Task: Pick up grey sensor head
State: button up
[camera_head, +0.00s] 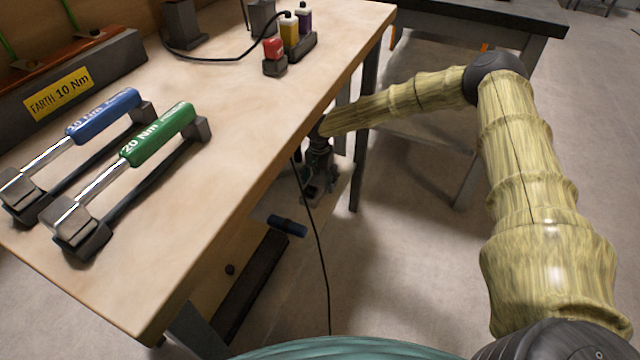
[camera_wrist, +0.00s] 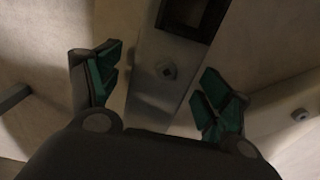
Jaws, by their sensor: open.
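My gripper (camera_head: 316,178) is beside the bench's right edge, lower than the bench top, in the head view. In the wrist view its two green-padded fingers (camera_wrist: 160,88) are spread apart with nothing held between them. Beyond them is a grey-brown bar with a small grey square piece (camera_wrist: 167,70) and a dark square opening (camera_wrist: 190,14). I cannot tell whether that square piece is the sensor head. A grey block (camera_head: 262,18) stands at the back of the bench, well away from my gripper; I cannot tell what it is either.
The wooden bench (camera_head: 235,150) holds blue (camera_head: 103,114) and green (camera_head: 158,134) torque wrenches on stands and small coloured bottles (camera_head: 290,32). A black cable (camera_head: 318,250) hangs near my gripper. A blue-handled item (camera_head: 287,225) is below. Another table (camera_head: 480,28) stands behind.

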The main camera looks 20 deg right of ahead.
jog(key=shift+f, duration=0.1)
jog(key=shift+c, duration=0.2)
jog(key=c, duration=1.2)
